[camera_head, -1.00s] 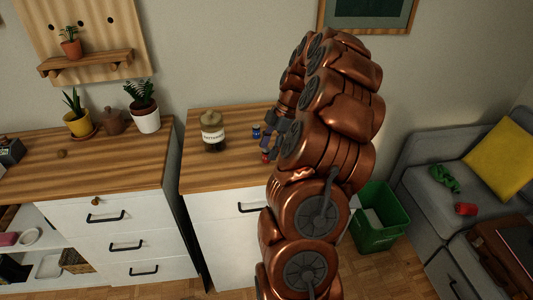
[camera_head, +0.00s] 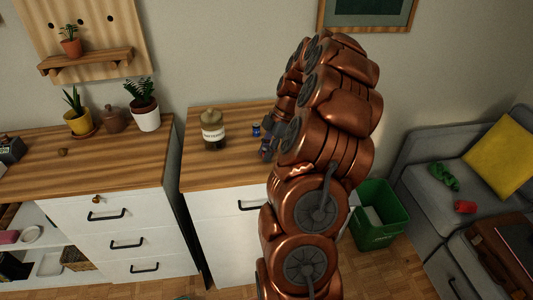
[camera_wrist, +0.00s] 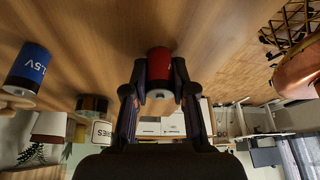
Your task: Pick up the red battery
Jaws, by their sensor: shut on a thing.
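The red battery (camera_wrist: 159,65) is between the two fingers of my gripper (camera_wrist: 160,92) in the wrist view, and the fingers are shut on its sides. Its red side and pale end show. I cannot tell whether it touches the wooden desk top. In the head view my gripper (camera_head: 268,148) is low over the right part of the desk top, beside my arm, and the red battery is not clearly visible there. A blue battery (camera_head: 256,130) stands just behind my gripper. It also shows at the left of the wrist view (camera_wrist: 27,72).
A labelled glass jar (camera_head: 213,133) stands on the desk top (camera_head: 215,176), left of my gripper. The front left of that top is bare. A second cabinet (camera_head: 95,163) with plants is further left. A green bin (camera_head: 379,215) and a grey sofa (camera_head: 424,157) are to the right.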

